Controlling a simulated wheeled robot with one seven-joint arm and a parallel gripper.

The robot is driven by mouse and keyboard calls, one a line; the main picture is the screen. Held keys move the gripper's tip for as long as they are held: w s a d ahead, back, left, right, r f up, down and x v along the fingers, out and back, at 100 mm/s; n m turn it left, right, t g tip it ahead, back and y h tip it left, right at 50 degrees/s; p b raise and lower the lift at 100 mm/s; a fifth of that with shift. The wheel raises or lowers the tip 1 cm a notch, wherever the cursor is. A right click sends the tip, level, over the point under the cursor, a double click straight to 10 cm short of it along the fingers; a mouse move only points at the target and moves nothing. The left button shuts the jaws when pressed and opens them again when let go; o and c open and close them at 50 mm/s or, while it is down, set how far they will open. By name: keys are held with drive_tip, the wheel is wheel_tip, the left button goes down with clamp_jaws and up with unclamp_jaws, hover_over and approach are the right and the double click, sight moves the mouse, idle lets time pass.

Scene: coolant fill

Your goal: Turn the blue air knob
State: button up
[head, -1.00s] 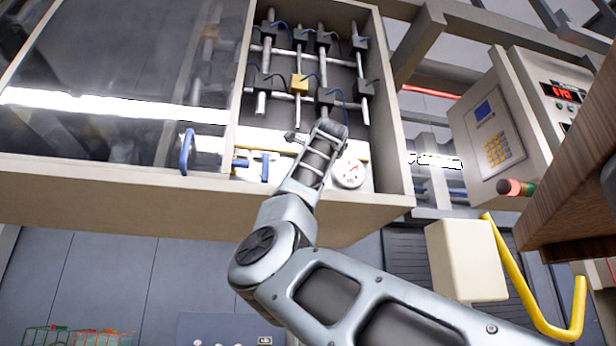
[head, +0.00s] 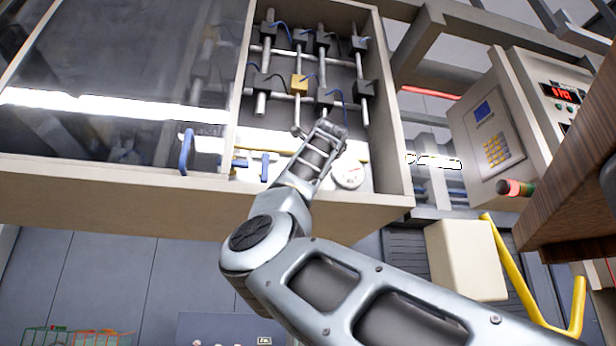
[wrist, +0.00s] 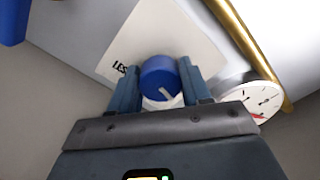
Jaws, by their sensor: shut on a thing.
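The blue air knob (wrist: 160,78) sits between my gripper's two fingers in the wrist view, with a white mark on its face. My gripper (wrist: 161,84) is shut on the knob from both sides. A pale label with partly hidden lettering, "LES", lies behind the knob. In the head view my gripper (head: 297,131) is inside the open cabinet at its lower part, and the knob is hidden there behind my arm.
A white round gauge (wrist: 252,101) stands close to the right of the fingers; it also shows in the head view (head: 348,172). A brass pipe (wrist: 245,40) runs past it. A blue handle (head: 186,151) is on the cabinet door. Cabinet walls surround the wrist.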

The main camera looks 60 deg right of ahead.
drive_tip(key=o, duration=1)
drive_tip(key=shift+o, duration=0.2)
drive_tip(key=shift+a, duration=0.1)
drive_tip(key=b+v, duration=0.2)
drive_tip(key=v, duration=0.5)
drive_tip(key=shift+s+a+b, duration=0.25)
drive_tip(key=shift+s+b, duration=0.05)
drive_tip(key=shift+b, duration=0.05)
